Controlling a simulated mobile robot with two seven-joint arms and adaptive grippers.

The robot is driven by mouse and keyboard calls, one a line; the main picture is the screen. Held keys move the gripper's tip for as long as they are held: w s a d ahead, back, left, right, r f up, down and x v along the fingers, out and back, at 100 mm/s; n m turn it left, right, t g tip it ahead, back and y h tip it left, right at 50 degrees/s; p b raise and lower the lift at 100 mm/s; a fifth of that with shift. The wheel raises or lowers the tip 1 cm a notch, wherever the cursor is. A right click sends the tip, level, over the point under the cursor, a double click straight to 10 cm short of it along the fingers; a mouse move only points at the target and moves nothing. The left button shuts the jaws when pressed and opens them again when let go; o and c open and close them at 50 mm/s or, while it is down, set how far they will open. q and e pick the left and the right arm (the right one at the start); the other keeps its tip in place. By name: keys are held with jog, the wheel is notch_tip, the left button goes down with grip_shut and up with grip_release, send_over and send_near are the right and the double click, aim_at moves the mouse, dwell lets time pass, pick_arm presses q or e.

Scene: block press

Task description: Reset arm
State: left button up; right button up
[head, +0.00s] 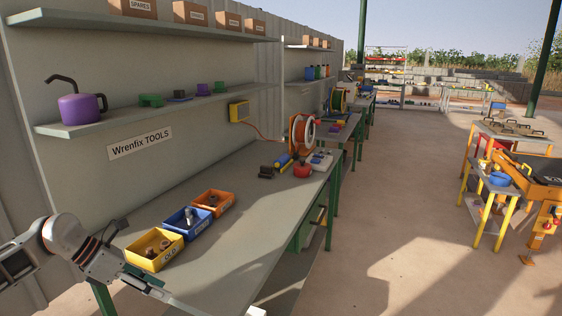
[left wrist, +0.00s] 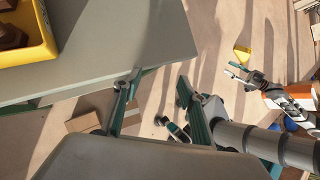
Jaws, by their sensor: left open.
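My left arm comes in from the left in the head view and hangs low beside the front part of the workbench (head: 260,200). Its left gripper (head: 160,290) is near the bottom edge of that view, with the fingertips hard to make out. In the left wrist view the left gripper (left wrist: 158,92) shows its two dark green fingers spread apart, with nothing between them, beside the bench edge. What seems to be my right gripper (left wrist: 240,73) shows small at the right of the left wrist view; its jaws are too small to read. The head view does not show it.
Yellow (head: 155,250), blue (head: 186,222) and orange (head: 214,202) bins with parts stand on the bench. An orange cable reel (head: 302,133) stands further back. Open floor (head: 400,200) lies right of the bench.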

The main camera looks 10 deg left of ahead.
pick_arm(q)
jog(key=s+d+f+n+t+h, duration=0.1)
jog(key=s+d+n+t+h, duration=0.2)
jog(key=d+n, duration=0.5)
jog(key=s+d+f+n+t+h, duration=0.1)
jog(key=d+n+t+h, duration=0.3)
jog(key=d, duration=0.8)
jog(key=s+a+f+n+y, duration=0.1)
jog(key=s+f+n+y, duration=0.5)
jog(key=f+n, duration=0.6)
jog(key=s+a+f+n+y, duration=0.2)
jog(key=s+f+n+y, duration=0.3)
jog(key=s+f+n, duration=0.6)
jog(key=f+n, duration=0.1)
jog(key=n, duration=0.3)
jog(key=shift+a+f+y, duration=0.15)
jog(key=shift+a+y, duration=0.15)
jog(key=shift+y, duration=0.1)
pick_arm(e)
jog(key=shift+s+r, duration=0.15)
jog(key=shift+s, duration=0.15)
pick_arm(q)
jog(key=shift+s, duration=0.1)
